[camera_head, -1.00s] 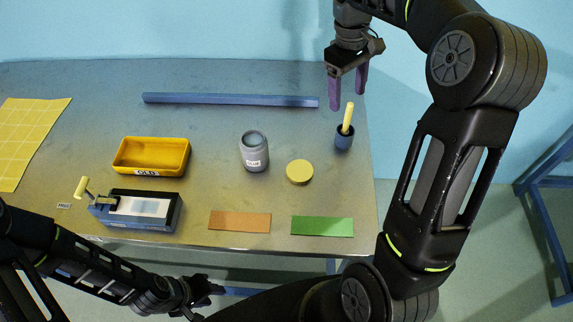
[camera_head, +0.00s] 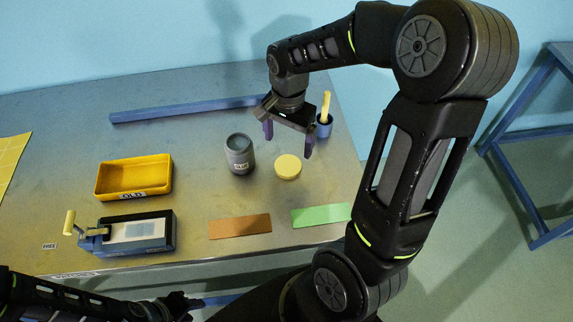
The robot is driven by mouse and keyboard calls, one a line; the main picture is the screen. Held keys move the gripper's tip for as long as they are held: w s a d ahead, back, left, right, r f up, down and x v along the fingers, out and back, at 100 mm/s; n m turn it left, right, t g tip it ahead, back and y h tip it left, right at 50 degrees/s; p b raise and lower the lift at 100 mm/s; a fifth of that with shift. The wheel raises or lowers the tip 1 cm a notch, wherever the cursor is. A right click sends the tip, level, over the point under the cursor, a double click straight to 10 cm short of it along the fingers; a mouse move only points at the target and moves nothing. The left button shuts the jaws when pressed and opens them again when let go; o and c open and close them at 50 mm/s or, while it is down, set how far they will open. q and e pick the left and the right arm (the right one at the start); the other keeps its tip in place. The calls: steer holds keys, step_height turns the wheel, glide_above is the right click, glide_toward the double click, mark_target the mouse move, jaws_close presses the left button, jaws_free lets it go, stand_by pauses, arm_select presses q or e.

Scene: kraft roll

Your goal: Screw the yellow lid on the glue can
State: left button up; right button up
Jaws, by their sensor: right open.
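The grey glue can (camera_head: 240,154) stands upright and open-topped in the middle of the table, its label facing the front. The round yellow lid (camera_head: 288,167) lies flat on the table to the right of the can, apart from it. My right gripper (camera_head: 288,146) is open and empty, with its purple fingers pointing down above and just behind the lid. My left gripper (camera_head: 182,306) is low at the bottom of the view, in front of the table's front edge. It is dark and small there, and its fingers cannot be made out.
A blue cup with a yellow-handled tool (camera_head: 325,116) stands behind the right gripper. A blue bar (camera_head: 180,110) lies along the back. A yellow tray (camera_head: 135,178) and a blue device with a crank (camera_head: 137,232) are at left. Orange (camera_head: 240,226) and green (camera_head: 321,214) strips lie near the front.

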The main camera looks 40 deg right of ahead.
mark_target(289, 163)
steer(key=shift+f, duration=1.3)
steer(key=shift+s+d+f+p, duration=0.1)
steer(key=shift+f+p, duration=0.3)
steer(key=shift+f, duration=0.95)
steer(key=shift+s+f+p, duration=0.1)
steer(key=shift+f+p, duration=0.25)
steer(key=shift+f, duration=0.95)
steer(key=shift+c, duration=0.4)
steer(key=c, duration=1.3)
steer(key=shift+w+r, duration=0.1)
steer(key=shift+r, duration=0.05)
step_height(289, 163, up, 10)
steer(key=b, duration=0.1)
